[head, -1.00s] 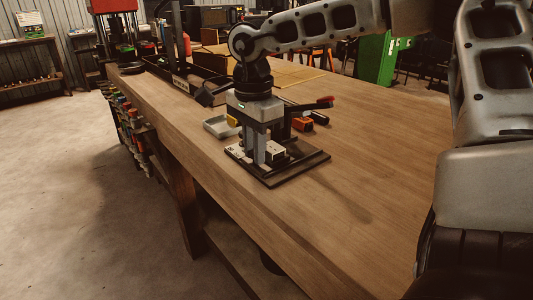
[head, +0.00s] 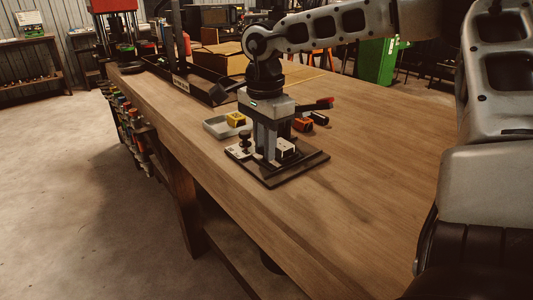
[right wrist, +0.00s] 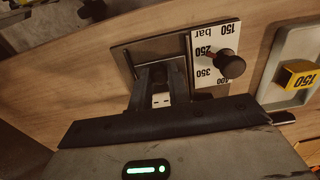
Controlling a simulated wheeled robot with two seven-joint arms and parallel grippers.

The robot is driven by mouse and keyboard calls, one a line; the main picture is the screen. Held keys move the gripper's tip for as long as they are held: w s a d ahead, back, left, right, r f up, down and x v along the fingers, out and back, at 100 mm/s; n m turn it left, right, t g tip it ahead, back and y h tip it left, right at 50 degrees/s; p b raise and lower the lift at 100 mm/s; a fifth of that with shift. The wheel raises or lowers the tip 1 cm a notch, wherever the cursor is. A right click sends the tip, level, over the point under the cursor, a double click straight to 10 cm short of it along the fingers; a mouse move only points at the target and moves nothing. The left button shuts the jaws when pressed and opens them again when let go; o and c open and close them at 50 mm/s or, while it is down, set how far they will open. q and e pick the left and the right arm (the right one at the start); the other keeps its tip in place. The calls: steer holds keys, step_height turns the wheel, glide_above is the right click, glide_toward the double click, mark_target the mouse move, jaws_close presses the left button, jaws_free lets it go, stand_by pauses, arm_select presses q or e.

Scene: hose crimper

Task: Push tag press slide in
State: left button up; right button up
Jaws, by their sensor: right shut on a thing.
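The tag press (head: 300,167) is a dark base plate on the wooden bench. It carries a white dial panel with a black knob (head: 245,138) and a small white block (head: 286,147). My right gripper (head: 268,155) points down over the press, between knob and block. In the right wrist view its fingers (right wrist: 160,98) are shut on a small pale piece, seemingly the press slide (right wrist: 161,100), mostly hidden by the fingers. The panel (right wrist: 213,62) shows pressure numbers beside the knob. A yellow tag (head: 235,119) marked 150 lies in a grey tray (head: 214,128). My left gripper is not in view.
Orange (head: 302,125) and black (head: 319,118) small parts lie right of the press, near a red-tipped lever (head: 325,102). A black bin (head: 195,83) and boxes stand further back. The bench front and right are clear.

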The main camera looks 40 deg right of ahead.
mark_target(282, 143)
steer(key=shift+d, duration=0.45)
steer(key=shift+s+d+p, duration=0.1)
steer(key=shift+d+p, duration=0.2)
steer(key=shift+d, duration=0.65)
steer(key=shift+s+d+r, duration=0.1)
steer(key=shift+d, duration=0.7)
steer(key=o, duration=1.6)
steer(key=shift+c, duration=0.2)
